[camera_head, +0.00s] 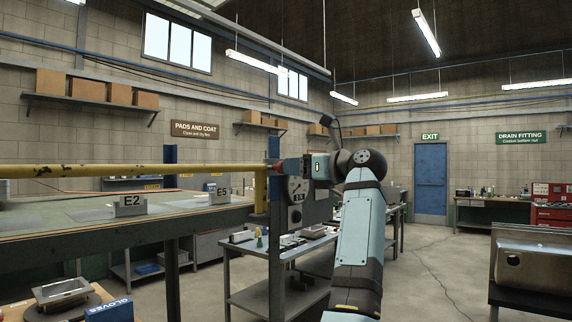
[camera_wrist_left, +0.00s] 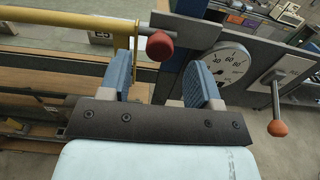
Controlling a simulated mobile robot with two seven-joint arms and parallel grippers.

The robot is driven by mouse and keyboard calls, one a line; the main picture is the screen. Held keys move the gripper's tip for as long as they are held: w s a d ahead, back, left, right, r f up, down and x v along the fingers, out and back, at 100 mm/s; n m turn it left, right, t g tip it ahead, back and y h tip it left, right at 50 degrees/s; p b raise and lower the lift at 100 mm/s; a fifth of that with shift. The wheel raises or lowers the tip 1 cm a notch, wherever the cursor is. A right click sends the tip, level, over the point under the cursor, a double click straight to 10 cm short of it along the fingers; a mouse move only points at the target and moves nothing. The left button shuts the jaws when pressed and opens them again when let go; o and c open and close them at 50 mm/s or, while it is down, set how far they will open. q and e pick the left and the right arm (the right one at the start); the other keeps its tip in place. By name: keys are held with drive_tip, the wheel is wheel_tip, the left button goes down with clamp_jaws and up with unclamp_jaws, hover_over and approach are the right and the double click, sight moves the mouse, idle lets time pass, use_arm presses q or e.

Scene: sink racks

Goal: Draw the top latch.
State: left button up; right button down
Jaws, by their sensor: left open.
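The top latch appears to be the bolt with a red knob (camera_wrist_left: 160,46) at the end of a metal rod, beside a yellow rail (camera_wrist_left: 60,21) in the left wrist view. My left gripper (camera_wrist_left: 161,78) is open, its two blue pads apart on either side of the knob's line. The knob lies between and just beyond the fingertips; contact cannot be told. In the head view my left gripper (camera_head: 306,167) is at the upper part of the dark latch panel (camera_head: 297,214), at the rail's right end. My right gripper is not in view.
A round dial (camera_wrist_left: 228,65) sits close to the right finger. A bench with labels E2 (camera_head: 129,205) and E5 (camera_head: 220,195) fills the left. Open floor (camera_head: 430,270) lies to the right.

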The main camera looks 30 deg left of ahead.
use_arm(q)
drive_tip(key=shift+w+a, duration=0.2)
drive_tip(key=shift+a, duration=1.9)
drive_tip(key=shift+c, duration=0.4)
clamp_jaws()
drive_tip(key=w+p, duration=0.2)
drive_tip(key=w, duration=0.1)
drive_tip(key=shift+w+d+r+p, duration=0.15)
drive_tip(key=shift+w+r+p, duration=0.1)
drive_tip(key=shift+p, duration=0.1)
